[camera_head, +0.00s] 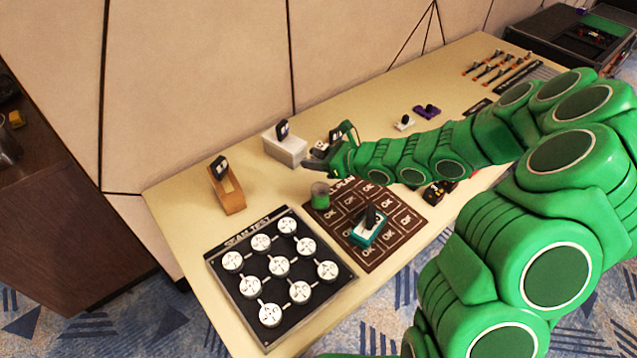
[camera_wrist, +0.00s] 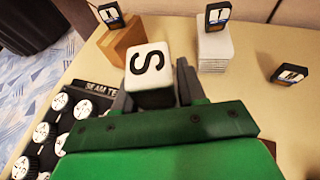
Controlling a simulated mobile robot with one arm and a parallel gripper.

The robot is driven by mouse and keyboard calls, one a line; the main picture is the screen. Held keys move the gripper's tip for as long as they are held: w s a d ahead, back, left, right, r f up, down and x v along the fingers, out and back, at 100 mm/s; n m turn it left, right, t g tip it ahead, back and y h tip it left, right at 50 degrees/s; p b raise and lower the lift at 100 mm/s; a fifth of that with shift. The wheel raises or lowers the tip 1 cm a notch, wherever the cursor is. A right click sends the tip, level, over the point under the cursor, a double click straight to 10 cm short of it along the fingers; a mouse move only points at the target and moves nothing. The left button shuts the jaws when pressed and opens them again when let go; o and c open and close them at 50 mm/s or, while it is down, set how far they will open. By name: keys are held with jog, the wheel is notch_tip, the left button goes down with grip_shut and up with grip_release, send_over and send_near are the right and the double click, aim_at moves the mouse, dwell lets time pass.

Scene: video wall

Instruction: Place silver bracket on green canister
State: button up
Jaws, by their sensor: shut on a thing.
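The green canister (camera_head: 320,196) stands upright on the top left corner of the brown board. My gripper (camera_head: 318,156) is above the table, behind the canister in the head view and apart from it. In the wrist view, a block with a white face marked S (camera_wrist: 150,64) sits between the fingers of my gripper (camera_wrist: 157,92), which is shut on it. The block is barely distinguishable in the head view. I cannot make out a separate silver bracket with certainty. The canister is not visible in the wrist view.
The brown board (camera_head: 398,240) also bears a teal device (camera_head: 371,229). A black board with round white pieces (camera_head: 281,266) lies at front left. A wooden stand (camera_head: 228,193) and a white box (camera_head: 284,149) stand near my gripper. Purple (camera_head: 427,112) and white small objects lie farther back.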

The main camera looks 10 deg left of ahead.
aim_at(317, 185)
jog(key=shift+f, duration=3.7)
jog(key=shift+f, duration=0.1)
jog(key=o, duration=1.2)
jog(key=shift+d+r, duration=0.2)
jog(key=v, duration=1.1)
jog(key=shift+s+d, duration=0.15)
jog(key=shift+s, duration=0.05)
